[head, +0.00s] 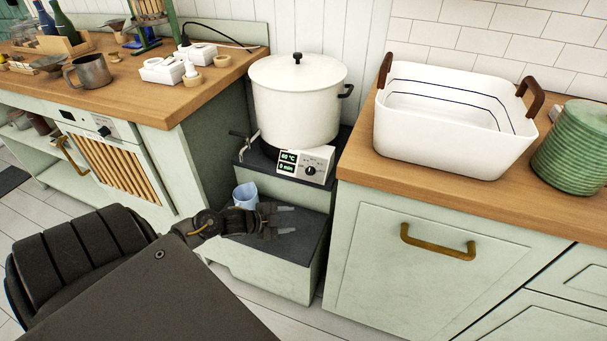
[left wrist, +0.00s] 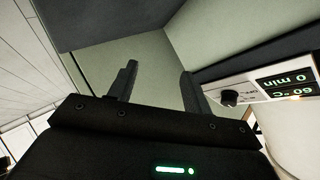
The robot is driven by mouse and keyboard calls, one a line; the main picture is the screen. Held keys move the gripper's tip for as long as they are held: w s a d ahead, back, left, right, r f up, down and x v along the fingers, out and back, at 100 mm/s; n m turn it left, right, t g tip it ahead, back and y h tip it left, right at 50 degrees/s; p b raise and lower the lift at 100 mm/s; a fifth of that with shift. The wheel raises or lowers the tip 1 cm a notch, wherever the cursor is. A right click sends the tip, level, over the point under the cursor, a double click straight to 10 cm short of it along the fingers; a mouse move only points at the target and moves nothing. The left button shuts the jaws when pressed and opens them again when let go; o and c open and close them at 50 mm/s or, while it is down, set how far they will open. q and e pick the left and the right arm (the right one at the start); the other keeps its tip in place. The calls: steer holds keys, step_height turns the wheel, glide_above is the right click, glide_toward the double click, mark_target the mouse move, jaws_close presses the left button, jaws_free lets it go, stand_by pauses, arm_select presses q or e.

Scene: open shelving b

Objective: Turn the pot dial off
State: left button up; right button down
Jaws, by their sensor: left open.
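The white pot (head: 298,105) with a lid and black knob stands on a dark step. Its white control panel (head: 318,158) at the lower front has a lit display showing a temperature in °C and 0 min. The small black dial (head: 311,170) sits on that panel, right of the display; it also shows in the left wrist view (left wrist: 231,97), upside down, right of the fingers. My left gripper (head: 289,219) is open and empty, below and in front of the panel, apart from the dial. Its two fingers (left wrist: 158,72) show in the left wrist view. My right gripper is not in view.
A pale blue cup (head: 245,195) stands on the lower dark step (head: 305,228), right by my left gripper. A metal tap (head: 241,137) sticks out left of the pot. Wooden counters flank the pot; a white basin (head: 450,150) stands on the right one.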

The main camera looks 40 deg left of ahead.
arm_select(q)
steer(key=w+a+r+m+h, duration=0.2)
steer(key=w+a+r+m, duration=0.1)
steer(key=a+r, duration=0.3)
steer(key=m+t+h, duration=0.1)
steer(key=m+h, duration=0.1)
steer(key=h, duration=0.1)
glide_toward(308, 172)
steer(key=b+x, duration=0.2)
steer(key=x, duration=0.6)
steer(key=shift+w, duration=0.25)
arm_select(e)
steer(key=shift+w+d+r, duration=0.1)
arm_select(q)
steer(key=shift+c, duration=0.4)
steer(key=c, duration=0.7)
steer(key=shift+d, duration=0.2)
steer(key=shift+c, duration=0.9)
steer(key=shift+a, duration=0.15)
